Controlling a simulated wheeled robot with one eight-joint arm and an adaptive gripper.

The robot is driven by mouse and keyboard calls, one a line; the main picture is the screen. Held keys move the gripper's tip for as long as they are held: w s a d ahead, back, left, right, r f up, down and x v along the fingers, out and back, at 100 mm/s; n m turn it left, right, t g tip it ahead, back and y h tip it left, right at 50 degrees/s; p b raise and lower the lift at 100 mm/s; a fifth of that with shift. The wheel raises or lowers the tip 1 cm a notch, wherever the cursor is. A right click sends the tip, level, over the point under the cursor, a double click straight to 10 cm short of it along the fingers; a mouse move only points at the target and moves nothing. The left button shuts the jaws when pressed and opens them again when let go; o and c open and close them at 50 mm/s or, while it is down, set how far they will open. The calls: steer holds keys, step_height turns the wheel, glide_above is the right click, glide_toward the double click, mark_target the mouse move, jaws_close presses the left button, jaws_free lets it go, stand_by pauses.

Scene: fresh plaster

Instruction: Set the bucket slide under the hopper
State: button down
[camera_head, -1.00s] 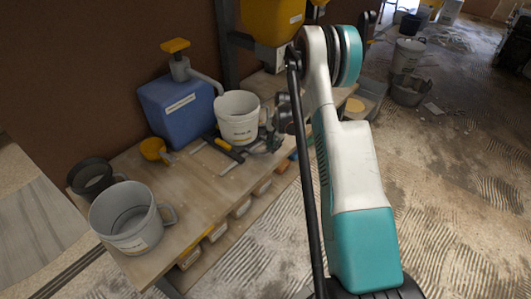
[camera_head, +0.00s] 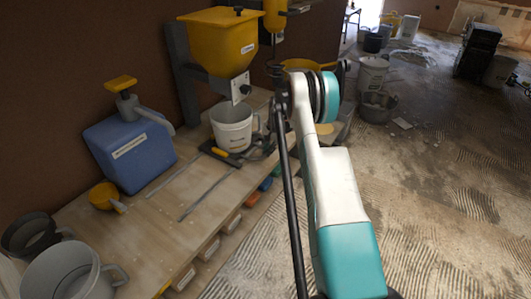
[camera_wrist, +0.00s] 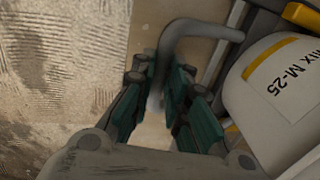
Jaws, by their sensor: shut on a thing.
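The white bucket (camera_head: 231,130) stands upright on a dark slide (camera_head: 228,157) with yellow parts, on the wooden bench. Two thin rails (camera_head: 208,193) lie bare in front of the slide. The yellow hopper (camera_head: 218,45) hangs behind and above the bucket, its grey outlet (camera_head: 238,90) close over the bucket's rim. In the wrist view the bucket (camera_wrist: 288,90) shows a "MIX M-25" label at right. In the head view my arm partly hides the gripper.
A blue container (camera_head: 130,150) with a yellow-topped pump stands at the bench's left back. A yellow scoop (camera_head: 104,196), a dark jug (camera_head: 30,232) and a grey jug (camera_head: 65,275) stand nearer. Small bins sit below the bench's front edge.

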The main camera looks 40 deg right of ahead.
steer(key=shift+w+d, duration=0.2)
steer(key=shift+d, duration=0.35)
steer(key=shift+w+d, duration=0.2)
steer(key=shift+d, duration=0.35)
steer(key=c, duration=1.6)
jaws_free()
steer(key=shift+o, duration=0.2)
step_height(320, 180, up, 12)
steer(key=s, duration=0.2)
steer(key=shift+d+f, duration=0.15)
steer(key=shift+d, duration=0.25)
steer(key=shift+s, duration=0.1)
